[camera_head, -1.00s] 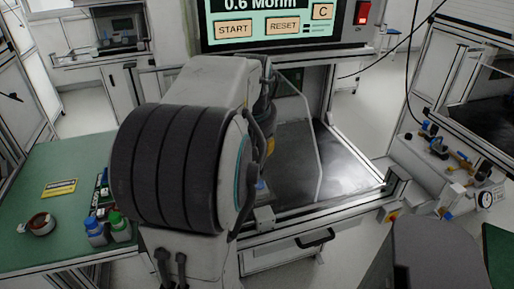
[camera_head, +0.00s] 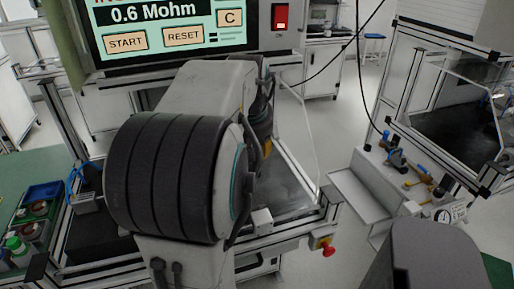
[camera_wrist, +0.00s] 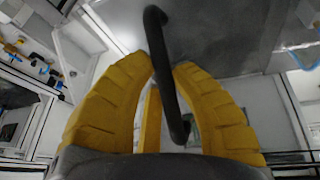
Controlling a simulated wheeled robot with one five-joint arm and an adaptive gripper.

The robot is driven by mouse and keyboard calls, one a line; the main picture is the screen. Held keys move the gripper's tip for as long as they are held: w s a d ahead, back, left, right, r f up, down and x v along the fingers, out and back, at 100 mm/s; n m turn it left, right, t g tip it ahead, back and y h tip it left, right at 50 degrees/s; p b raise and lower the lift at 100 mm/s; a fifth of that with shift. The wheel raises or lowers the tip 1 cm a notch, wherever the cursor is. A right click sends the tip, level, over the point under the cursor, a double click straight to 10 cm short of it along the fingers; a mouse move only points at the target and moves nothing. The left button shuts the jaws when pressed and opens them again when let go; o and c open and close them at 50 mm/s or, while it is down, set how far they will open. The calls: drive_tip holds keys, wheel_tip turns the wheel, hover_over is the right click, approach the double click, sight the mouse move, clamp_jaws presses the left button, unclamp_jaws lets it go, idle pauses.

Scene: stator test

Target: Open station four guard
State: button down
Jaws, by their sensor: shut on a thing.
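In the wrist view my gripper (camera_wrist: 163,72) has its yellow fingers closed around a black bar handle (camera_wrist: 158,35). The handle is fixed to a grey panel (camera_wrist: 215,30), seen close up. In the head view my own arm hides most of the gripper; only a bit of yellow shows beside the arm. A clear pane (camera_head: 302,125) with a pale edge stands at the test station, just right of my arm. I cannot tell from the head view whether this pane is the gripped guard. No station number is readable.
A test screen (camera_head: 160,35) reading 0.6 Mohm, with START and RESET, stands above the station. A red stop button (camera_head: 328,250) sits at its front right corner. A bench with fittings (camera_head: 410,170) is to the right; a tray of bottles (camera_head: 30,225) is at left.

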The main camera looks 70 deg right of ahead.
drive_tip(key=shift+w+r, duration=0.15)
drive_tip(key=c, duration=1)
unclamp_jaws()
drive_tip(key=shift+c, duration=0.2)
drive_tip(key=v, duration=1.1)
drive_tip(key=shift+a+r, duration=0.15)
drive_tip(key=shift+r, duration=0.25)
